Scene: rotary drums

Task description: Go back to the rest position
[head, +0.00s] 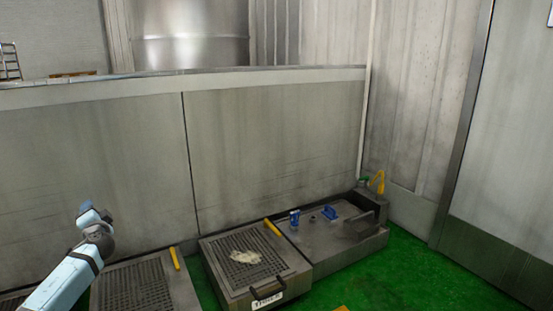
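My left arm comes in light blue from the lower left, with a dark grey joint and a small pale blue part at its upper end. I can make out no gripper fingers on it. My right arm and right gripper are not in view. No object is seen held.
A grated unit (282,288) with a pale clump (245,257) on it stands on the green floor (395,272). Beside it is a grey unit (308,250) with blue parts. Another grated unit (182,291) is at left. Grey wall panels (275,150) rise behind. Floor at right is clear.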

